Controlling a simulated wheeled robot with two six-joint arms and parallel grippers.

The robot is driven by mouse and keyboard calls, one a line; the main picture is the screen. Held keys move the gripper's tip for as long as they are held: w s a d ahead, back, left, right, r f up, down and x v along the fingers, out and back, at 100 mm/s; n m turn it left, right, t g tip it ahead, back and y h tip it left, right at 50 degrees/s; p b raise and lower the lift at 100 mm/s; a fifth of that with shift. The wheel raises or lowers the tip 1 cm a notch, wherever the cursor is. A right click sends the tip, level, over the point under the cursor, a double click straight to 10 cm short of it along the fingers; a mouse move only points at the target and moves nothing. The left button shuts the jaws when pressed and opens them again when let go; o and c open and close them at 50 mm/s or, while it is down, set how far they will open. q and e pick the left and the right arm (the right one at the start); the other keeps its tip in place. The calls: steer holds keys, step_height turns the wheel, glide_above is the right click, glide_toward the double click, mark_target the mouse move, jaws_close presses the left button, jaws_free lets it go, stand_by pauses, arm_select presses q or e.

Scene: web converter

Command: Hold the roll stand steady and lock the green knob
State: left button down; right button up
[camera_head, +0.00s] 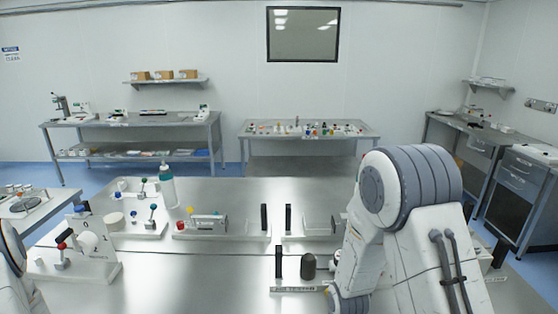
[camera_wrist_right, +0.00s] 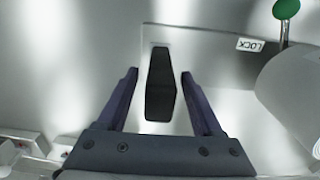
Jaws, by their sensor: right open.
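In the right wrist view, my right gripper (camera_wrist_right: 160,73) is open, with its two dark fingers on either side of an upright black handle (camera_wrist_right: 160,88). Gaps show between the handle and both fingers. The handle stands on a pale plate (camera_wrist_right: 215,58) that carries a LOCK label (camera_wrist_right: 250,45). The green knob (camera_wrist_right: 286,8) is at the top right corner, on a metal stem, partly cut off. A white roll (camera_wrist_right: 290,95) lies at the right edge. In the head view my right arm hides its gripper. Only a bit of my left arm shows at the left edge, without its gripper.
On the steel table, a stand with a red knob (camera_head: 68,235) is at the left. Behind it are a small stand with a green ball (camera_head: 152,207) and a teal-topped bottle (camera_head: 167,187). Black posts (camera_head: 264,217) stand mid-table.

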step_height(320, 180, up, 12)
steer(key=shift+f, duration=0.25)
stand_by(0.3)
steer(key=shift+s+a, duration=0.2)
steer(key=shift+a, duration=0.05)
arm_select(q)
steer(key=s+d+r+m+y+b, duration=0.1)
steer(key=d+r+m+y+b, duration=0.3)
steer(key=m, duration=0.8)
steer(key=s+d+r+m+y+b, duration=0.2)
steer(key=d+r+m+y, duration=0.5)
steer(key=d+m, duration=0.4)
steer(key=shift+s+r+m+t+y+b, duration=0.3)
steer(key=shift+r+m+b, duration=0.5)
steer(key=shift+r+b, duration=0.1)
arm_select(e)
steer(key=s+a+r+n, duration=0.1)
steer(key=s+a+n, duration=0.2)
steer(key=s, duration=0.4)
steer(key=s+a+n+y, duration=0.1)
steer(key=s+a+n, duration=0.2)
steer(key=s, duration=0.5)
steer(key=shift+s+a+r, duration=0.25)
steer(key=shift+a+r, duration=0.15)
steer(key=shift+a, duration=0.45)
steer(key=shift+c, duration=0.3)
